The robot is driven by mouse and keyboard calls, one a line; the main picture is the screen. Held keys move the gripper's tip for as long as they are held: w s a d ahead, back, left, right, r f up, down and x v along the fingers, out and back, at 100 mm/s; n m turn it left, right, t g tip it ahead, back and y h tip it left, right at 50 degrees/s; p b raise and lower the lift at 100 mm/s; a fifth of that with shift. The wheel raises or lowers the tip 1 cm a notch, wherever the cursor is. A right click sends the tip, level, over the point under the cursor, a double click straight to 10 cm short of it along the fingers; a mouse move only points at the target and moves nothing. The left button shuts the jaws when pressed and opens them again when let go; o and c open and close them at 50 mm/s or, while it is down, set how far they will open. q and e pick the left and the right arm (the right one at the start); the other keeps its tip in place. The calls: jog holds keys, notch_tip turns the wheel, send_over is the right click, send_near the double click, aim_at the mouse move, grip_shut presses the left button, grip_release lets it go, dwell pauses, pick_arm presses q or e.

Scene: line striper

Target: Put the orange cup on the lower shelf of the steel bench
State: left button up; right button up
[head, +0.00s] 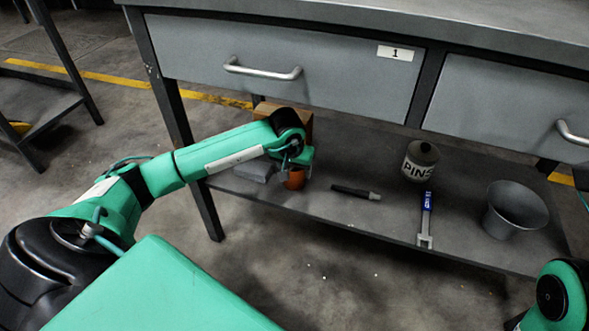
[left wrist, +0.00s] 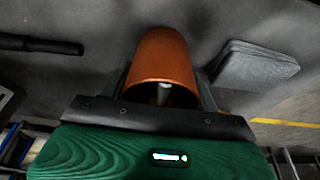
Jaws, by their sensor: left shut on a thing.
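The orange cup (head: 294,179) is at the lower shelf (head: 330,215) of the steel bench, toward its left end. In the left wrist view the orange cup (left wrist: 163,62) sits between the fingers of my left gripper (left wrist: 165,95), with its open rim facing the camera. My left gripper (head: 294,163) is shut on the cup and partly hides it in the head view. I cannot tell whether the cup's base touches the shelf. Of my right arm only a part shows at the lower right; its gripper is not visible.
On the shelf are a grey block (head: 255,170), a cardboard box (head: 270,110), a black marker-like rod (head: 356,192), a PINS can (head: 420,161), a blue-handled wrench (head: 426,220) and a grey bucket (head: 514,208). The drawer front (head: 290,70) overhangs the shelf.

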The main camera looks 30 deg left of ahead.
pick_arm(q)
jog(key=o, duration=1)
jog(key=shift+f, duration=0.1)
